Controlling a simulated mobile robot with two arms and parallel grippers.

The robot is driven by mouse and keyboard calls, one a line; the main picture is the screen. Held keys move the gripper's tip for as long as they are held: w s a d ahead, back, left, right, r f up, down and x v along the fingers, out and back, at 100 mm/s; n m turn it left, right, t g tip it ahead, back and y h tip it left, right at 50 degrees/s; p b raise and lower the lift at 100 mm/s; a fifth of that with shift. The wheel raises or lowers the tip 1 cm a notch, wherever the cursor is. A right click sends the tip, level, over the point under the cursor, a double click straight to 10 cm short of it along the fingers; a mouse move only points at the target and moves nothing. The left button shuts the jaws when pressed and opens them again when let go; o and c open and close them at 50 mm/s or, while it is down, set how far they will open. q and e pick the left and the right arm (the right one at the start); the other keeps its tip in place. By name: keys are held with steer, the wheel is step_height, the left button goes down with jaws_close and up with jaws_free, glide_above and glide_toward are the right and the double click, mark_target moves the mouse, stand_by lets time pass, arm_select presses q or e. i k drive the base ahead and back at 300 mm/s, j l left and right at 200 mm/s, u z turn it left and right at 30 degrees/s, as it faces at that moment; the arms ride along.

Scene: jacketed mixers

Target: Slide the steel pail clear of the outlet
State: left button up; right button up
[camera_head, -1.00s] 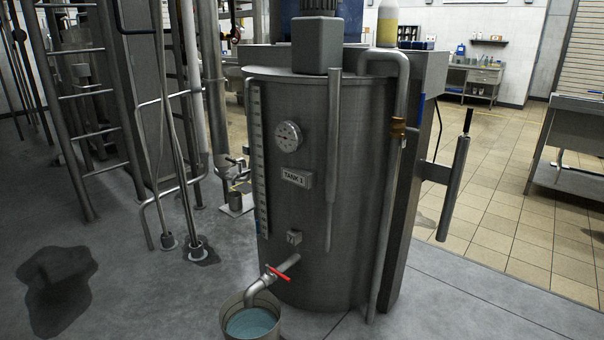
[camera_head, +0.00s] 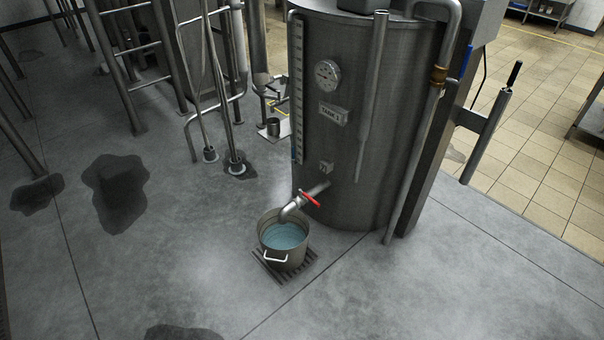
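The steel pail (camera_head: 284,258) stands upright on a dark slatted floor grate (camera_head: 304,270), in front of the tank. It holds blue-tinted liquid and has a pale handle on its front side. The outlet (camera_head: 293,208) is a bent metal pipe low on the tank, with its mouth over the back of the pail's opening. A red valve lever (camera_head: 310,199) sits on the outlet pipe. Neither of my grippers shows in the head view.
The grey tank (camera_head: 345,120) labelled TANK 1 stands behind the pail. Steel ladder rails (camera_head: 130,65) and pipes with floor flanges stand at the left. Dark wet patches (camera_head: 115,190) lie on the concrete floor. Floor to the pail's left, front and right is free of objects.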

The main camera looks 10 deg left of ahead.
mark_target(284, 247)
steer(key=i+j+z, duration=0.1)
steer(key=j, duration=0.25)
steer(key=i+j+z, duration=0.15)
steer(key=i+j, duration=0.2)
steer(key=i+j+z, duration=0.1)
steer(key=j, duration=0.25)
steer(key=i+j+z, duration=0.15)
steer(key=j, duration=0.25)
steer(key=i+j+z, duration=0.1)
steer(key=i+j, duration=0.15)
steer(key=j, duration=0.15)
